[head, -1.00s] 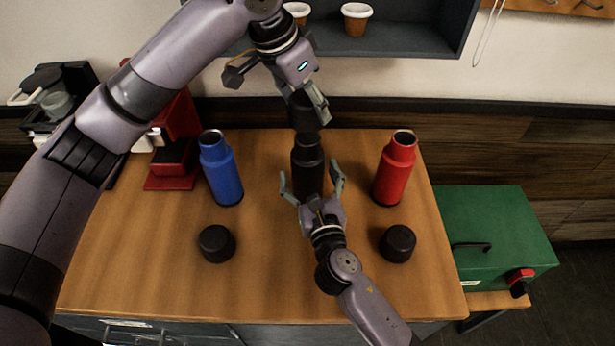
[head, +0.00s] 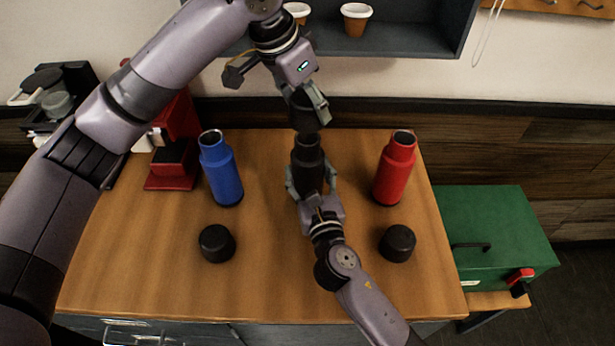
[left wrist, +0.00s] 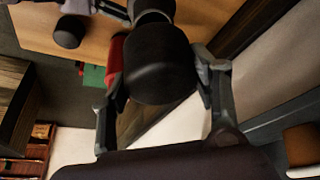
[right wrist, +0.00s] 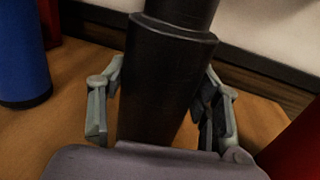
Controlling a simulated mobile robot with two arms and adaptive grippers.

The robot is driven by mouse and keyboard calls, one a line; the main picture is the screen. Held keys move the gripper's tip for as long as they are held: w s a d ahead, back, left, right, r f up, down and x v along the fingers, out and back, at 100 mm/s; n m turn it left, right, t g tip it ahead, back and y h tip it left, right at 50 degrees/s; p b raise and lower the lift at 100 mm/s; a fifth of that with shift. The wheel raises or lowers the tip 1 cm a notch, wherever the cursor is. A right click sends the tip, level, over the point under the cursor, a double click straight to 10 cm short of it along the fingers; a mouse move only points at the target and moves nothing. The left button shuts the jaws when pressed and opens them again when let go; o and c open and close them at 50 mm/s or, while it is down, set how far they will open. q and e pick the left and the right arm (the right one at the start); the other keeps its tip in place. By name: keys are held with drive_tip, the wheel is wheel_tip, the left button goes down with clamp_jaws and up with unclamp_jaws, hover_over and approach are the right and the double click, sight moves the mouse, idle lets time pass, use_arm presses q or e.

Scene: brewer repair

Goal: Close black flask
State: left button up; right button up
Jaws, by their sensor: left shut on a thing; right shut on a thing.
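The black flask (head: 308,165) stands upright mid-table between the blue and red flasks. My right gripper (head: 311,185) is shut around its body from the front; in the right wrist view the fingers flank the flask (right wrist: 160,80). My left gripper (head: 310,104) is shut on a black cap (head: 306,121) directly above the flask's mouth. The cap (left wrist: 160,62) fills the middle of the left wrist view, with the flask's top partly hidden behind it. In the head view the cap looks just above the neck; contact is hard to tell.
A blue flask (head: 222,172) and a red flask (head: 395,170) stand open on the wooden table (head: 270,290). Two loose black caps lie in front, left (head: 217,243) and right (head: 397,243). A red machine (head: 173,165) is back left, a green box (head: 495,235) right.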

sight(309, 137)
drive_tip(key=c, duration=0.8)
use_arm(q)
drive_tip(key=shift+f, duration=2.5)
use_arm(e)
drive_tip(key=shift+c, duration=0.2)
use_arm(q)
drive_tip(key=shift+f, duration=0.1)
drive_tip(key=shift+f, duration=0.75)
drive_tip(key=shift+f, duration=0.6)
